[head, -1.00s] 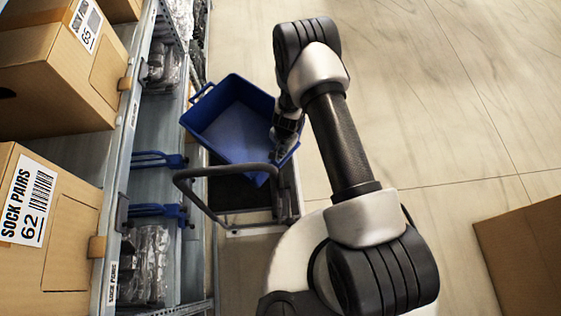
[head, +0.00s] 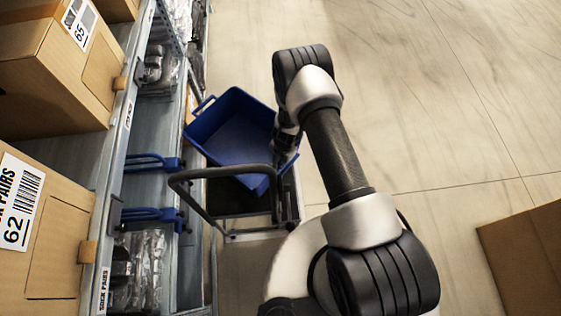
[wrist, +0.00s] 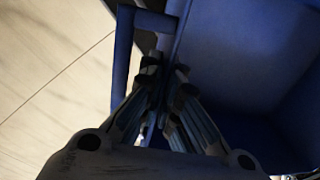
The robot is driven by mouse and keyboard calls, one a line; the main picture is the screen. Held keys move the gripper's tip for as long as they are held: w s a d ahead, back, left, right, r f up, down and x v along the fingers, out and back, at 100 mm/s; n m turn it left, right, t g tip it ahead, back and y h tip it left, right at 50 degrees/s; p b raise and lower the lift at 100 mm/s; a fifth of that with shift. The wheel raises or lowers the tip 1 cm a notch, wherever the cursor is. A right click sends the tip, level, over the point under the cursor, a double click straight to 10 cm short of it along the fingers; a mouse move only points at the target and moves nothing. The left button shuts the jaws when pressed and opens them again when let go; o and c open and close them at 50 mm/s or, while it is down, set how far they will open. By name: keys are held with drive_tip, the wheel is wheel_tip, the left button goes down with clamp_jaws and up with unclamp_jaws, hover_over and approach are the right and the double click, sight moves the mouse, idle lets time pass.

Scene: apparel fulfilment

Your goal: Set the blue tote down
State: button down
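The blue tote (head: 238,137) is open-topped and looks empty in the head view. It is turned at an angle over the far part of a black-decked cart (head: 230,196). Whether its base touches the deck cannot be told. My gripper (head: 286,141) is at the tote's right side, partly hidden by my arm. In the wrist view the tote (wrist: 225,50) fills the right side, and the fingers of my gripper (wrist: 165,78) close together on its rim by the handle.
The cart's grey push handle (head: 222,170) stands on the near side of the tote. A shelf rack with sock cartons (head: 45,70) and blue brackets (head: 152,163) runs close along the left. A cardboard box (head: 525,245) is at lower right. The floor (head: 430,90) to the right is open.

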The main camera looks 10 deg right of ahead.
drive_tip(key=c, duration=2.3)
unclamp_jaws()
drive_tip(key=shift+f, duration=0.15)
drive_tip(key=o, duration=0.5)
wheel_tip(320, 180, up, 44)
drive_tip(key=n+t+y+p, duration=0.1)
drive_tip(key=n+t+p, duration=0.1)
drive_tip(key=n+p, duration=0.25)
drive_tip(key=s+d+r+n, duration=0.3)
drive_tip(key=s+r, duration=0.8)
drive_tip(key=r, duration=0.2)
drive_tip(key=s+d+r+n+t, duration=0.1)
drive_tip(key=s+d+r, duration=0.1)
drive_tip(key=s, duration=0.4)
drive_tip(key=s+d+r+n+h, duration=0.1)
drive_tip(key=s+r, duration=0.1)
drive_tip(key=s, duration=0.5)
drive_tip(key=shift+d+r+t+h, duration=0.2)
drive_tip(key=shift+d+t+h, duration=0.1)
drive_tip(key=shift+d+t, duration=0.1)
